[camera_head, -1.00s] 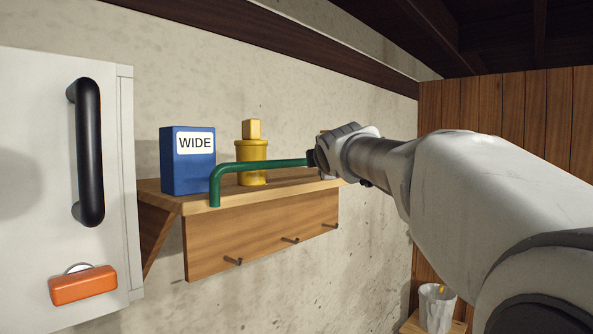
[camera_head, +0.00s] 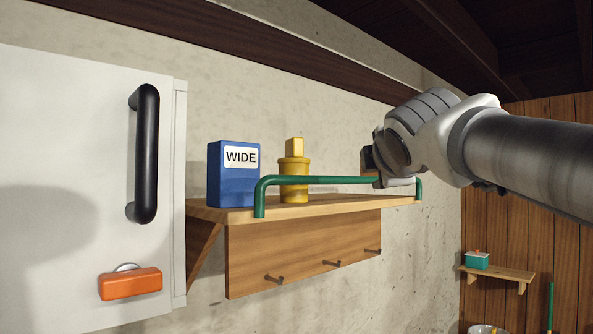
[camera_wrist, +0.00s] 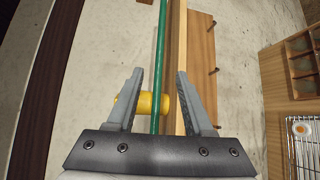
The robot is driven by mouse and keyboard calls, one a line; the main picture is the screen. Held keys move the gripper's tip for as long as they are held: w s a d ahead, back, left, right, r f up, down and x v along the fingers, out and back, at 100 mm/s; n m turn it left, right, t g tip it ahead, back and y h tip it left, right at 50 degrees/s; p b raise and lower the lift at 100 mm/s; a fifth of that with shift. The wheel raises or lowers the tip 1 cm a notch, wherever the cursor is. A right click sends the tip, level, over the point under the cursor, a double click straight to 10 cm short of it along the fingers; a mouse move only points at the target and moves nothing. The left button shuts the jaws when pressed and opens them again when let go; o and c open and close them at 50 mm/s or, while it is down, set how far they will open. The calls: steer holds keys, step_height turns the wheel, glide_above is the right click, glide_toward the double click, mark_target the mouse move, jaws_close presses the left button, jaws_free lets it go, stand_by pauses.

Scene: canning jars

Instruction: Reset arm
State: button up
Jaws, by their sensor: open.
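My gripper (camera_head: 374,162) is at the right end of the wall shelf (camera_head: 330,207) in the head view, in front of part of the green rail (camera_head: 325,180). In the wrist view my gripper (camera_wrist: 160,75) has its two fingers spread apart, with nothing held between them. The green rail (camera_wrist: 159,60) runs lengthwise through the gap between the fingers in that picture. Whether a finger touches the rail or the shelf edge I cannot tell. A yellow piece (camera_wrist: 148,103) shows beyond the fingers, partly covered by the left one.
A blue WIDE box (camera_head: 233,180) and a yellow stepped piece (camera_head: 293,178) stand on the shelf behind the rail. Hooks (camera_head: 331,263) stick out below. A white cabinet door with a black handle (camera_head: 146,155) and orange piece (camera_head: 131,284) is left. A small shelf (camera_head: 497,272) is at right.

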steer(key=s+a+f+m+g+y, duration=0.1)
steer(key=s+f+m+g, duration=0.2)
steer(key=f, duration=1)
steer(key=s+a+f+m+g, duration=0.2)
steer(key=s+f+m+g, duration=0.2)
steer(key=s+f+m, duration=0.4)
steer(key=s+a+f+m+g+y, duration=0.1)
steer(key=s+f+m+g, duration=0.3)
steer(key=s+f, duration=0.8)
step_height(320, 180, down, 7)
steer(key=shift+a+r+m+y, duration=0.1)
steer(key=shift+a+m+y, duration=0.3)
steer(key=shift+m, duration=0.8)
